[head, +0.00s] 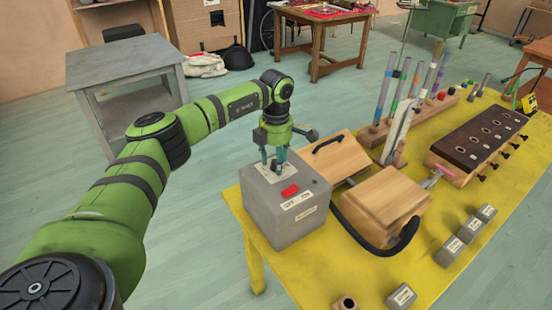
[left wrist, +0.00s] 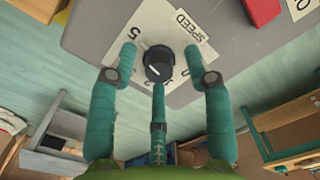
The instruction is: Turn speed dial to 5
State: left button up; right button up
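The speed dial is a small black knob (left wrist: 158,66) with a white pointer mark, on a white label plate (left wrist: 150,28) reading SPEED. A 5 is printed to the knob's upper left; other markings below are partly covered by a finger. The plate is on top of a grey box (head: 288,212) at the table's left end. My left gripper (head: 276,158) points down over the box top. In the left wrist view its three fingers (left wrist: 160,60) are spread around the knob, with gaps visible at the two side fingers. Whether the third finger touches is unclear. My right gripper is not in view.
A red switch (head: 290,190) with white labels is on the same box. Wooden blocks (head: 382,205) and a black curved tube (head: 370,240) lie to its right on the yellow table (head: 450,200). Grey labelled blocks (head: 448,250) stand near the front.

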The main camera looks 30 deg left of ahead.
pick_arm(q)
jog(key=shift+r, duration=0.25)
notch_tip(320, 180, up, 12)
jog(key=shift+f, duration=0.2)
dwell(0.6)
